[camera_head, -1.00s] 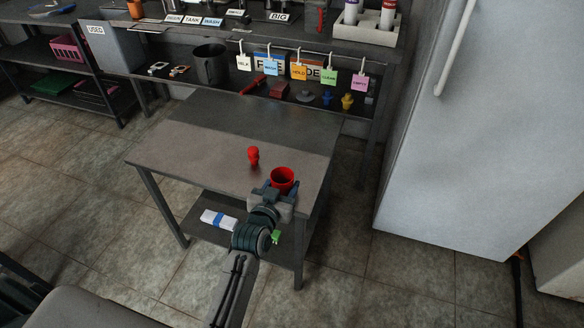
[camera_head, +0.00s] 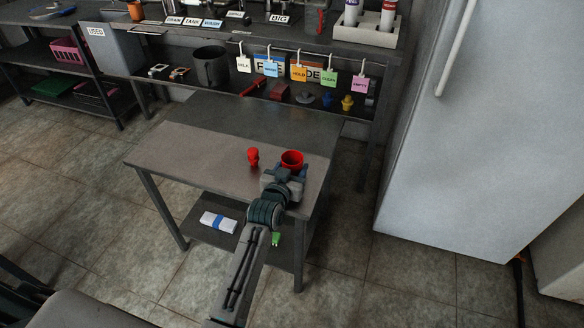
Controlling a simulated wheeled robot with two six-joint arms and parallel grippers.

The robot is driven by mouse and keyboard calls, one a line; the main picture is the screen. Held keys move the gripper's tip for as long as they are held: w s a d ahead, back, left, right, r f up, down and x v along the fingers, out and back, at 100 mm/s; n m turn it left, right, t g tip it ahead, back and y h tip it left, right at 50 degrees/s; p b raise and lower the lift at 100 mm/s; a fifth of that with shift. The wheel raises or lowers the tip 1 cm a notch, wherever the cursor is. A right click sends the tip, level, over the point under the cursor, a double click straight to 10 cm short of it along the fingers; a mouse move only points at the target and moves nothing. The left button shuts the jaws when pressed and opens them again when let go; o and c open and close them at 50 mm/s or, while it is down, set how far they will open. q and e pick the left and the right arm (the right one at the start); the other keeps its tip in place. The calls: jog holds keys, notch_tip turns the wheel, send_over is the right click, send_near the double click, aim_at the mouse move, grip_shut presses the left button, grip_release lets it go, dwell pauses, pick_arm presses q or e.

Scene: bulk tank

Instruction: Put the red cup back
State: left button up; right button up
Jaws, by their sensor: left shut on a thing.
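The red cup (camera_head: 292,158) is at the right part of the small metal table (camera_head: 200,158), its open top facing up. My left gripper (camera_head: 288,172) is shut on the red cup from the near side. The gripper body hides the cup's lower part, so I cannot tell whether it touches the table top. A small red knobbed object (camera_head: 253,157) stands on the table to the left of the cup. My right gripper is not in view.
Behind the table, a shelf unit holds a dark bucket (camera_head: 210,66), hanging coloured tags (camera_head: 299,72) and small parts. A large pale cabinet (camera_head: 470,120) stands to the right. The table's left and back areas are clear.

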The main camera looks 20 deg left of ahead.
pick_arm(q)
jog(key=o, duration=1)
jog(key=shift+s+r, duration=0.1)
jog(key=shift+r, duration=0.05)
jog(key=s, duration=0.4)
jog(key=s+r+p, duration=0.1)
jog(key=s, duration=0.6)
jog(key=shift+s+a+r, duration=0.15)
jog(key=shift+s+r, duration=0.2)
jog(key=s+a+f+g, duration=0.1)
jog(key=s+f+g, duration=0.1)
jog(key=s, duration=0.6)
jog(key=s+a+f+g, duration=0.1)
jog(key=s+f+g, duration=0.1)
jog(key=s, duration=0.6)
jog(key=s+a+f+g, duration=0.1)
jog(key=s+g, duration=0.3)
jog(key=s, duration=0.4)
jog(key=shift+s+a+f+g+h, duration=0.1)
jog(key=shift+a+f+g+h, duration=0.1)
jog(key=shift+f, duration=0.2)
jog(key=shift+s+a+f+g+h, duration=0.1)
jog(key=shift+a+f, duration=0.1)
jog(key=shift+f, duration=0.2)
